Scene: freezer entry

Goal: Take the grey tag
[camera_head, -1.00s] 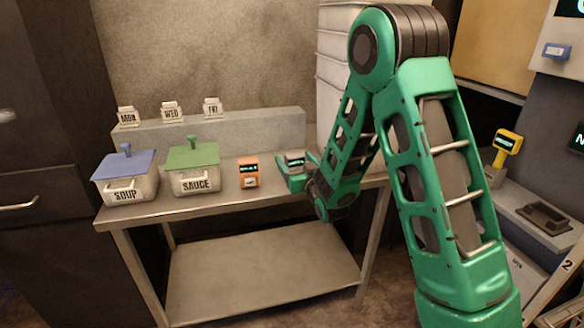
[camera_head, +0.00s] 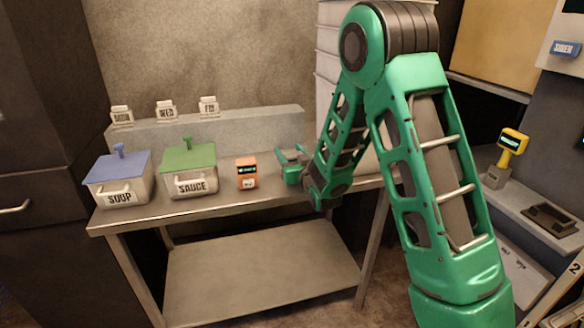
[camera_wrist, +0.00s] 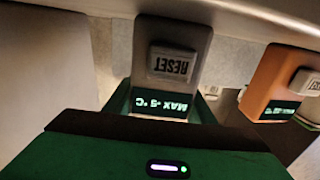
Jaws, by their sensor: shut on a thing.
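The grey tag (camera_wrist: 174,64) shows in the wrist view as a grey block with a white RESET button and a dark display reading MAX -5 °C, upside down in the picture. My gripper (camera_wrist: 161,104) is shut on it, with a green finger at each side of its display end. In the head view my gripper (camera_head: 291,165) is at the right part of the steel table, right of the orange tag (camera_head: 246,174). There the grey tag is small and mostly hidden by my gripper. I cannot tell whether it touches the table.
The orange tag (camera_wrist: 281,84) is close beside the grey one in the wrist view. On the steel table (camera_head: 215,203) stand a blue-lidded SOUP tub (camera_head: 122,185) and a green-lidded SAUCE tub (camera_head: 190,180). Small day-labelled jars (camera_head: 166,111) stand on the raised back ledge.

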